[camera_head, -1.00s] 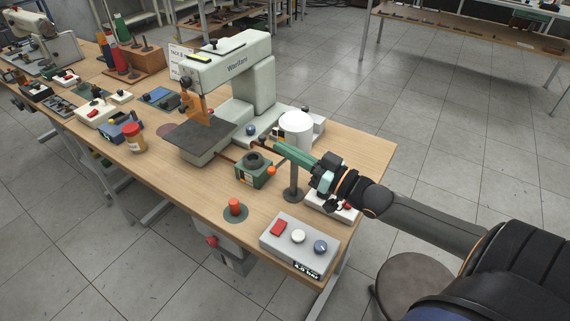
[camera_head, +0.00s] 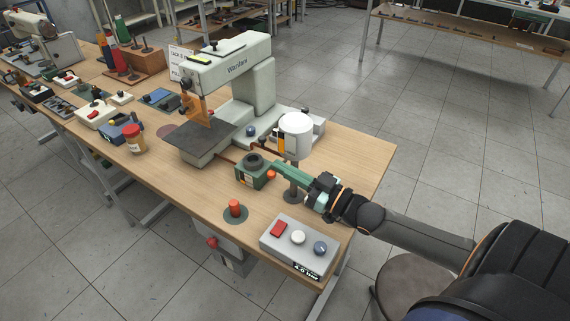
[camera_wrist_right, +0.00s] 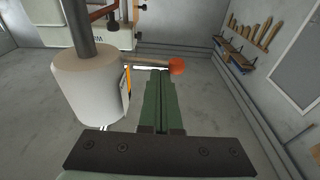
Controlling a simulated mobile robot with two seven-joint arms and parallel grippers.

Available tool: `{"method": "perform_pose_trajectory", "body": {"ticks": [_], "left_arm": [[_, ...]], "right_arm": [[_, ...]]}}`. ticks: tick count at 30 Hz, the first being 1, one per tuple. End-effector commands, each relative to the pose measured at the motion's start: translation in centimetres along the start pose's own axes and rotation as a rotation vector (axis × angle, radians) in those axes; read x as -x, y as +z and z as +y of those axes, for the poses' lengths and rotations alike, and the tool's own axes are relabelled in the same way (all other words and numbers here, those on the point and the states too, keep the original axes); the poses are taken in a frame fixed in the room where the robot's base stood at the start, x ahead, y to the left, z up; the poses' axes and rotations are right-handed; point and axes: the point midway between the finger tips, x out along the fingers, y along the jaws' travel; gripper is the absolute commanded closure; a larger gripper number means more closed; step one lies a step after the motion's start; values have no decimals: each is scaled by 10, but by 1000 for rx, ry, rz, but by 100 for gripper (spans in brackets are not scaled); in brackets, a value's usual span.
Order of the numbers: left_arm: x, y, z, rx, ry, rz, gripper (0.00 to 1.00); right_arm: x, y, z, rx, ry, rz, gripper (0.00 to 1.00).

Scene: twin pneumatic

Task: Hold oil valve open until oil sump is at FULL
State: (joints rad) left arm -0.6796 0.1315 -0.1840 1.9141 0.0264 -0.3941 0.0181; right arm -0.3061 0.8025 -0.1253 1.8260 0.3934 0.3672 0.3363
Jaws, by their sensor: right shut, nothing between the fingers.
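A white oil cylinder (camera_head: 297,124) stands on a dark post with a round foot on the near right of the table. The valve's lever ends in an orange-red ball (camera_head: 271,174), beside a small green sump block (camera_head: 251,177) with a dark round top. My right gripper (camera_head: 277,167) is shut and empty, its green fingertips right at the ball. In the right wrist view the ball (camera_wrist_right: 177,66) and its rod lie just beyond the fingertips (camera_wrist_right: 160,74); I cannot tell whether they touch. The cylinder (camera_wrist_right: 88,88) is left of them. The sump's level is unreadable. My left gripper is out of view.
A grey button box (camera_head: 298,244) sits at the near table edge, with an orange-capped post (camera_head: 235,208) to its left. The white machine (camera_head: 235,75) stands behind the sump. Bare wood (camera_head: 365,150) lies at the table's right.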

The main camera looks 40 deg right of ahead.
Motion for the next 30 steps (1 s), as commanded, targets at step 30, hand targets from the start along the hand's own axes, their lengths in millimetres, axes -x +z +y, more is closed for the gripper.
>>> {"method": "perform_pose_trajectory", "body": {"ticks": [30], "left_arm": [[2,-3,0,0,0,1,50]], "right_arm": [[2,13,-2,230,-32,-8,100]]}}
